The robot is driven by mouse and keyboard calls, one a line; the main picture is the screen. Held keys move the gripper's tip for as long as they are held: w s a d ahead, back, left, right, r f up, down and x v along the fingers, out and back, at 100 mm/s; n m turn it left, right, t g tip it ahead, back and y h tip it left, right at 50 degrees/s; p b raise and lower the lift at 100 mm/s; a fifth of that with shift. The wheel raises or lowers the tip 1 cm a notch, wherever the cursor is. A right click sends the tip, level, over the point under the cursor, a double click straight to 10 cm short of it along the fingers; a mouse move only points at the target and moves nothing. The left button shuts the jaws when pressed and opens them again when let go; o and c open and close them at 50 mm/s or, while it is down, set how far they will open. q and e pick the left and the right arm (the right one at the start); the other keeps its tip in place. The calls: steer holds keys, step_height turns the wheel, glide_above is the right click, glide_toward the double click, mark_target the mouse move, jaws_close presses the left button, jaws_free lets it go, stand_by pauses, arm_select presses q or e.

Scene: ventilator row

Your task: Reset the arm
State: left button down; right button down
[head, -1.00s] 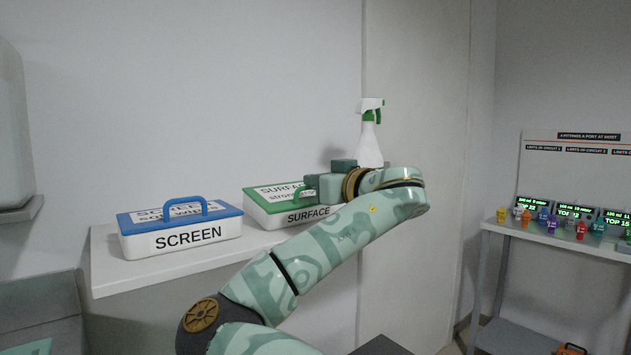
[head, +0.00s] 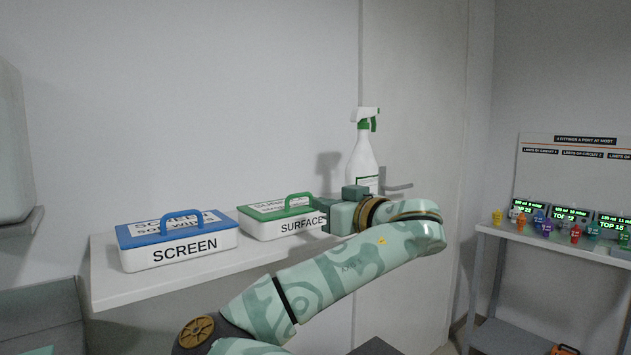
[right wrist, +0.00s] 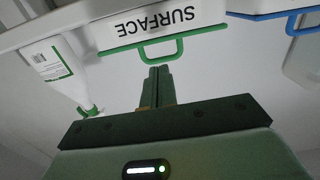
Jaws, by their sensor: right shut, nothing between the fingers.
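My right arm (head: 350,262) reaches across the head view from the bottom. Its right gripper (head: 324,215) points left, in front of the right end of the green-lidded SURFACE box (head: 290,228). The right wrist view shows the fingers (right wrist: 158,72) together with nothing between them. They point at the green handle (right wrist: 150,50) of the SURFACE box; whether they touch it I cannot tell. My left gripper is not in view.
A blue-lidded SCREEN box (head: 186,250) stands on the same white shelf (head: 165,284). A white spray bottle with green trim (head: 363,158) stands behind my gripper. A table (head: 548,241) at the right holds several coloured fittings and lit displays.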

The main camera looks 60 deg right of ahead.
steer(key=shift+s+a+f, duration=0.2)
steer(key=shift+s+f, duration=0.35)
steer(key=shift+f, duration=0.1)
steer(key=shift+s+a+f, duration=0.15)
steer(key=shift+s+f, duration=0.35)
steer(key=shift+f, duration=0.15)
